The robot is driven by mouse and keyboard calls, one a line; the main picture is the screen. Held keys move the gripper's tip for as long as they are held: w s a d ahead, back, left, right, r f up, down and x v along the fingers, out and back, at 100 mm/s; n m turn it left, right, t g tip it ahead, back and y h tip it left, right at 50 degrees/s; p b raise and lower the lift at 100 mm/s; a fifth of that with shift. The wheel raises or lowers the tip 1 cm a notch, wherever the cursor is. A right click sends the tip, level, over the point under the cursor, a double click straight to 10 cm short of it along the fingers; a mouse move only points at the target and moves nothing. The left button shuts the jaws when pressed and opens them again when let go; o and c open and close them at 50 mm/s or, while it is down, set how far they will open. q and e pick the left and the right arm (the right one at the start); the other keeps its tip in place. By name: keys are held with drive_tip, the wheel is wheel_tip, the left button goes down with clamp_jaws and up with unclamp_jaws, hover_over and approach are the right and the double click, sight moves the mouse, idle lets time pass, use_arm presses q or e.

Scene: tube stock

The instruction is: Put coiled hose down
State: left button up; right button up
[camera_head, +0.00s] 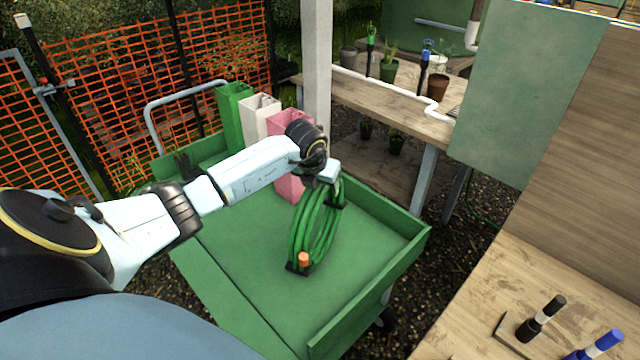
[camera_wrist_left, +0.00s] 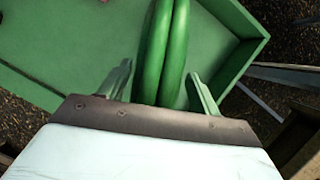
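The coiled green hose (camera_head: 318,232) stands upright on the floor of the green cart (camera_head: 240,255), near its right side. It has dark clips and an orange end fitting low at the front. My left gripper (camera_head: 330,182) is at the top of the coil, coming in from the left. In the left wrist view, the hose (camera_wrist_left: 163,55) runs between the two fingers of my left gripper (camera_wrist_left: 160,78). The fingers are apart, with narrow gaps visible beside the hose. My right gripper is not in view.
Green, white and pink square tubes (camera_head: 258,115) stand at the cart's back. A white post (camera_head: 317,60) rises behind it. A wooden bench (camera_head: 390,100) with pots is beyond. A wooden worktop (camera_head: 510,290) is at the right. The cart floor left of the hose is clear.

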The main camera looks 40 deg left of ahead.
use_arm(q)
drive_tip(key=shift+o, duration=1.1)
drive_tip(key=shift+r, duration=0.15)
drive_tip(key=p+v, duration=0.1)
drive_tip(key=v, duration=1.1)
